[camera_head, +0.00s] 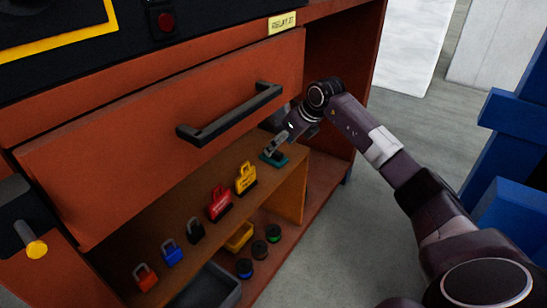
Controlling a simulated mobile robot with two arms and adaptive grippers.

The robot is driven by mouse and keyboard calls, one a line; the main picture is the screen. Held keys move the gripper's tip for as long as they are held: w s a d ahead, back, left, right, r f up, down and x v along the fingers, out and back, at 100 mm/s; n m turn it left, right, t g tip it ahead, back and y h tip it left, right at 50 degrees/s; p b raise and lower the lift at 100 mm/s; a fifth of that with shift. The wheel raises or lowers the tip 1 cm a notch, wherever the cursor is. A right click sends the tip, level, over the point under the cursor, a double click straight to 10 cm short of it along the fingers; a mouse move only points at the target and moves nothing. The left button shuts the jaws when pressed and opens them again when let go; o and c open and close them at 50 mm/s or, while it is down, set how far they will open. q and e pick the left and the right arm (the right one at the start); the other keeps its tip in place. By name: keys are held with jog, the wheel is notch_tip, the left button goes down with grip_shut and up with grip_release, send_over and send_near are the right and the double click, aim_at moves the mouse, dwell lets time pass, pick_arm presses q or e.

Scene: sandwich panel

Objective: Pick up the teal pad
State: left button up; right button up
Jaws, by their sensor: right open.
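The teal pad (275,161) lies near the right end of the brown shelf (224,194), below the drawer. My right gripper (272,152) is right at the pad, just above or around its top. Its jaws are open; at this size I cannot tell whether the fingers touch the pad. The gripper partly hides the pad. My right arm comes in from the right side. My left gripper is not in view.
The drawer front (160,130) with its black handle (230,115) overhangs the shelf close to my gripper. A yellow tag (246,179), a red tag (219,204) and several padlocks stand left of the pad. A yellow bin (239,238) and a grey bin (208,290) sit below.

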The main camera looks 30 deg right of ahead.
aim_at(273, 155)
jog(key=x, duration=0.5)
jog(key=shift+s+b, duration=0.1)
jog(key=shift+b, duration=0.25)
jog(key=shift+c, duration=0.3)
jog(key=c, duration=1.2)
